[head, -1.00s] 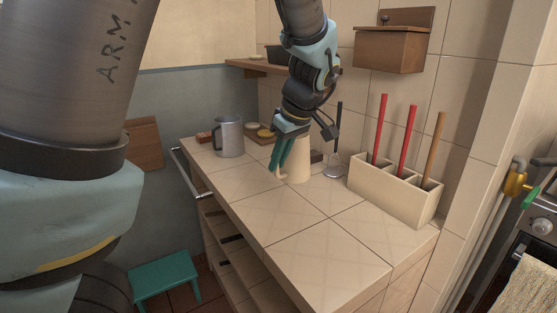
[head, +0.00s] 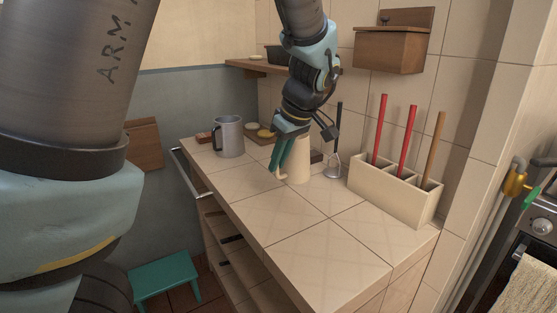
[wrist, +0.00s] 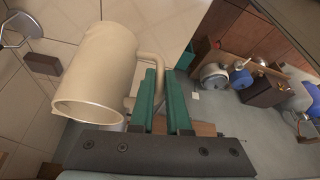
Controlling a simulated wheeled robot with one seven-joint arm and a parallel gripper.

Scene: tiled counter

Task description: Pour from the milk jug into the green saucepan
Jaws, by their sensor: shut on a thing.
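The cream milk jug (head: 300,162) is upright at the back of the tiled counter in the head view; I cannot tell whether its base touches the tiles. Its open mouth and side handle show in the wrist view (wrist: 95,72). My gripper (head: 281,167) has its green fingers shut on the jug's handle, and the fingers also show in the wrist view (wrist: 163,95). I cannot make out a green saucepan in either view.
A grey metal mug (head: 229,137) stands left of the jug. A utensil box (head: 393,190) with red and wooden handles stands to the right, and a dark-handled utensil (head: 334,165) is close behind the jug. The counter's front (head: 310,250) is clear. A teal stool (head: 165,278) is on the floor.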

